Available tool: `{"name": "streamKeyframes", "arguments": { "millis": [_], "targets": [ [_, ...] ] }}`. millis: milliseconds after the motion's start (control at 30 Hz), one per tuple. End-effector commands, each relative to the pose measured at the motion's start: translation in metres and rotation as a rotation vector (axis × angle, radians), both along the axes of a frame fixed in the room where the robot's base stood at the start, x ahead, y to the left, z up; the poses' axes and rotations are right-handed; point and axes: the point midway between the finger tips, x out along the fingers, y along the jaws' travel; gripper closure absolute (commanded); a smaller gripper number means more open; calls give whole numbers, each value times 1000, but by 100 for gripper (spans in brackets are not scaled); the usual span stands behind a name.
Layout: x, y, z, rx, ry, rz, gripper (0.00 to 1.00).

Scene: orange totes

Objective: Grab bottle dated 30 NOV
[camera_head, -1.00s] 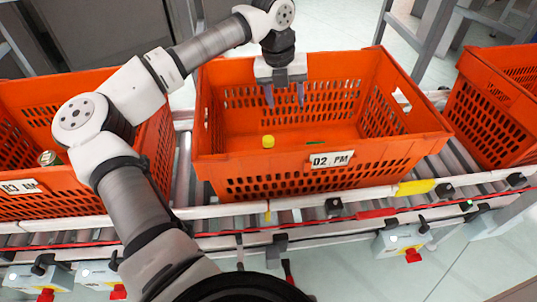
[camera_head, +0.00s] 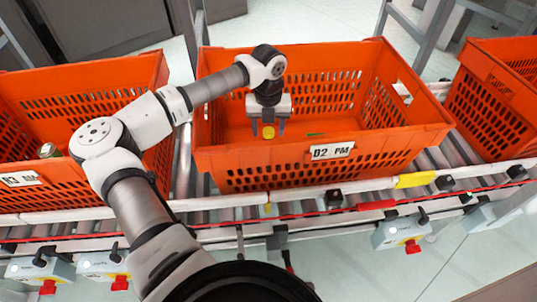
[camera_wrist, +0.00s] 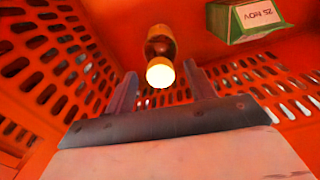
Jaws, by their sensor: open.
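No date on the bottle can be read. My gripper (camera_head: 268,130) is open and empty, pointing down inside the tote, with its fingers around or just behind the cap's place in the picture. In the wrist view the bottle appears between and beyond the two fingertips of my gripper (camera_wrist: 160,70); I see no contact.
A green carton (camera_wrist: 235,22) with an upside-down label that seems to read 25 NOV lies beside the bottle. The middle tote (camera_head: 230,160) has walls close around my gripper. A left tote (camera_head: 70,190) holds a can-like item (camera_head: 47,150); a right tote (camera_head: 490,130) stands apart.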

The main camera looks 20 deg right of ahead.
Motion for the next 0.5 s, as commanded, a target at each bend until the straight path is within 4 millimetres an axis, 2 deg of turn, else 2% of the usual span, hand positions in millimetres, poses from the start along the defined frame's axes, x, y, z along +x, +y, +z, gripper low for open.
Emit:
{"name": "streamKeyframes", "arguments": {
  "millis": [133,400,500],
  "targets": [
    [0,-1,-17,-1,0,-1,45],
    [0,-1,-19,0,-1,-1,45],
    [0,-1,-19,0,-1,-1,58]
  ]
}}
